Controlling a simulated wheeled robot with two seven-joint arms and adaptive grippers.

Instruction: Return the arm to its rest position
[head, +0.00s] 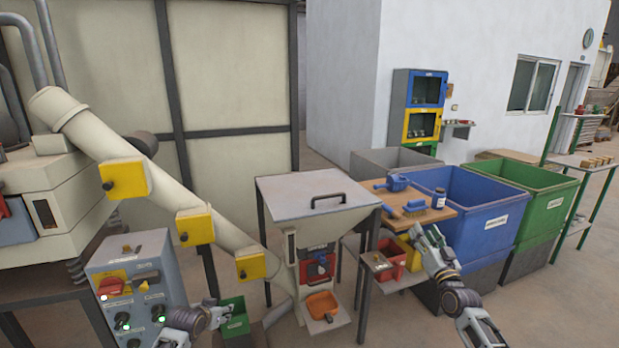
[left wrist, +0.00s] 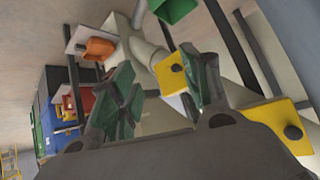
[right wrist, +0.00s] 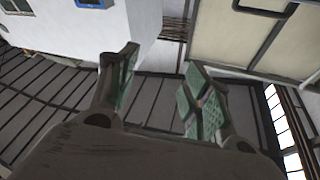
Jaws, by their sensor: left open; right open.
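My left gripper (head: 212,308) is low in the head view, between the grey control box (head: 135,290) and a small green bin (head: 235,318). In the left wrist view its green-padded fingers (left wrist: 162,85) stand apart with nothing between them. My right gripper (head: 427,240) is raised at the right of the head view, in front of the blue bin and near the wooden shelf (head: 436,214). In the right wrist view its fingers (right wrist: 160,82) are apart and empty, facing up toward walls and roof.
The filler hopper (head: 318,192) with an orange scoop (head: 322,304) below it stands in the middle. A blue brush, blue scoop and jar sit on the wooden shelf. Red (head: 391,260) and yellow bins are beneath. Large blue (head: 480,205) and green (head: 540,190) bins stand behind my right arm.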

